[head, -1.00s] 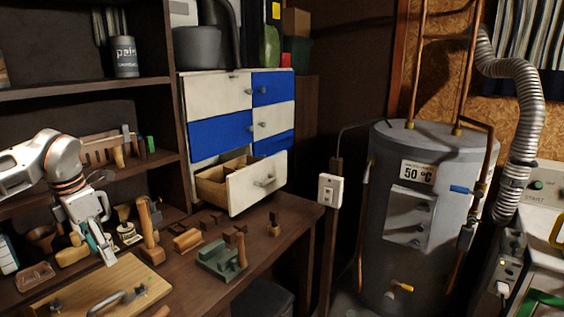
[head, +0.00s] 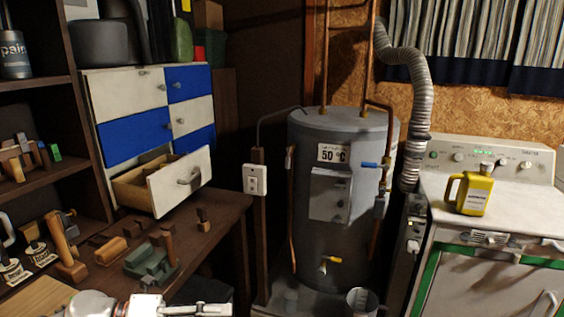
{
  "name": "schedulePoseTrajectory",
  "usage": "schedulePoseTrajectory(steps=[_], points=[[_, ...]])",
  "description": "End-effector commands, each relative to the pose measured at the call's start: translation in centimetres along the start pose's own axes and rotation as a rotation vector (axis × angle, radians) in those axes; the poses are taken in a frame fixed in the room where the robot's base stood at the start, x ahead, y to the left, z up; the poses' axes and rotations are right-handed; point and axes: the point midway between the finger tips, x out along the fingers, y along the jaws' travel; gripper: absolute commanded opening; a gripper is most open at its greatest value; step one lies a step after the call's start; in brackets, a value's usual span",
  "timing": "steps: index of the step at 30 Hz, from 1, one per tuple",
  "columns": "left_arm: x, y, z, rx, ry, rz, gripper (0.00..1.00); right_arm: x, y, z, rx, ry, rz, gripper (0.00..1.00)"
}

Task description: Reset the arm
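My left gripper (head: 222,309) is at the bottom edge of the head view, left of centre, in front of the workbench. Its arm (head: 90,304) comes in low from the left and points right. The picture's lower edge cuts off part of the gripper, so its finger opening is unclear. I see nothing held in the part that shows. My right arm and gripper are out of view.
A workbench (head: 212,222) with wooden tools and a green metal block (head: 150,262) lies behind the gripper. A drawer (head: 180,181) stands open above it. A grey water heater (head: 350,210) and a white machine (head: 500,220) with a yellow jug (head: 474,194) stand right.

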Motion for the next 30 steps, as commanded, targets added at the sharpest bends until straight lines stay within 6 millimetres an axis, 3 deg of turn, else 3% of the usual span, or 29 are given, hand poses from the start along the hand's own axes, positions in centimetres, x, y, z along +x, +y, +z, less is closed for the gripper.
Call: schedulePoseTrajectory(steps=[1, 5, 8, 11, 14, 18, 21, 25, 30], points=[[1.5, -0.2, -0.4, -0.103, -0.076, -0.074, 0.48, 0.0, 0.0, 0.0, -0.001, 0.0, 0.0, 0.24], [3.0, 0.3, 0.2, -0.378, -0.297, -0.219, 0.48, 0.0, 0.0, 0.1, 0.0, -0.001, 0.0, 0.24], [2.7, 2.6, 0.3, -0.618, -0.476, -0.293, 0.48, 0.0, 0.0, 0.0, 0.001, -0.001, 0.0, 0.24], [1.7, 6.5, -0.6, -0.877, -0.659, -0.337, 0.48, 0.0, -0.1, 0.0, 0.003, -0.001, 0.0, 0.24], [0.1, 11.6, -3.3, -1.149, -0.842, -0.351, 0.48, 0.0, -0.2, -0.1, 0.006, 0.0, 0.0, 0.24], [-2.1, 18.8, -10.1, -1.525, -1.081, -0.323, 0.48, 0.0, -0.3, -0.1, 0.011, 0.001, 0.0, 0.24], [-3.3, 22.1, -15.2, -1.726, -1.203, -0.29, 0.48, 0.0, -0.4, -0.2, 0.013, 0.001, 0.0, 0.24], [-4.1, 24.5, -20.1, -1.894, -1.301, -0.251, 0.48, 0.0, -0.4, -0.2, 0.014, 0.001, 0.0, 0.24], [-4.4, 25.4, -22.6, -1.978, -1.346, -0.23, 0.48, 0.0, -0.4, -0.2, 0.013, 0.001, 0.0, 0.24]])
